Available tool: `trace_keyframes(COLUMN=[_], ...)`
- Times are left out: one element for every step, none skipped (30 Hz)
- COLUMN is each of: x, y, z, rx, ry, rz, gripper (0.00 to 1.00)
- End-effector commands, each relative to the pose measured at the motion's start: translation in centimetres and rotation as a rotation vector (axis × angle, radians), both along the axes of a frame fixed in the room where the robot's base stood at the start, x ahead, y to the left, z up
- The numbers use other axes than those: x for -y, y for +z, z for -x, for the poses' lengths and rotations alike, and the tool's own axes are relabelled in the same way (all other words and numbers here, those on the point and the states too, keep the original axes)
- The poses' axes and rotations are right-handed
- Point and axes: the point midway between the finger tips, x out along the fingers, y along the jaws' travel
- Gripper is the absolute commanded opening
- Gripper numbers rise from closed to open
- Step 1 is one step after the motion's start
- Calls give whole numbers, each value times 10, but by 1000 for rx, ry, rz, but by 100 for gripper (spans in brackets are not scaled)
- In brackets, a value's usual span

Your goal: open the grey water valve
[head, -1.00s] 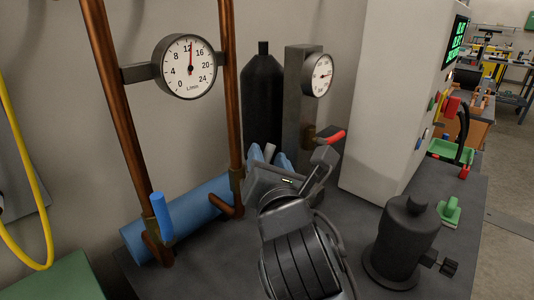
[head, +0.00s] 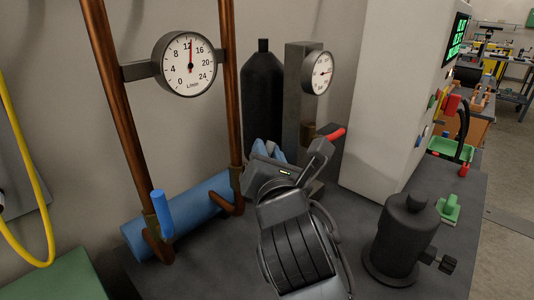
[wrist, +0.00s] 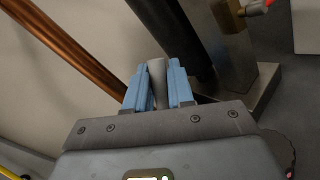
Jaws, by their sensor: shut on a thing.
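The grey valve handle (wrist: 157,72) shows in the wrist view as a short, rounded lever between the two blue fingers of my gripper (wrist: 158,88). The fingers are closed on it from both sides. In the head view my gripper (head: 268,153) is at the lower part of the right copper pipe (head: 231,90), and it hides the handle and valve body there. The round flow gauge (head: 188,75), marked L/min, sits between the copper pipes. Its needle points almost straight up, just past 12.
A blue-handled valve (head: 162,213) is on the left copper pipe. A blue cylinder (head: 190,205) lies behind the pipes. A dark bottle (head: 262,95), a second gauge (head: 318,72) and a red lever (head: 335,134) stand beyond my gripper. A black vessel (head: 402,240) is at right.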

Motion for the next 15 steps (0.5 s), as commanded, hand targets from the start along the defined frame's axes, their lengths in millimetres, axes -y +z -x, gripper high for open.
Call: trace_keyframes(x=[0,0,0,0,0,0,0,0,0,0,0,-1,-2,-2,-3], y=[0,0,0,0,0,0,0,0,0,0,0,0,0,1,2], z=[0,0,0,0,0,0,0,0,0,0,1,2,3,4,6], rx=[0,0,0,0,0,0,0,0,2,8,18,39,58,79,105], ry=[0,0,-1,-1,-1,-1,-1,-1,-1,-1,-2,-2,-2,-2,-2], rz=[0,0,0,0,0,0,0,0,2,8,17,33,48,63,85], gripper=[0,0,0,0,0,0,0,0,0,0,0,0,0,0,0])
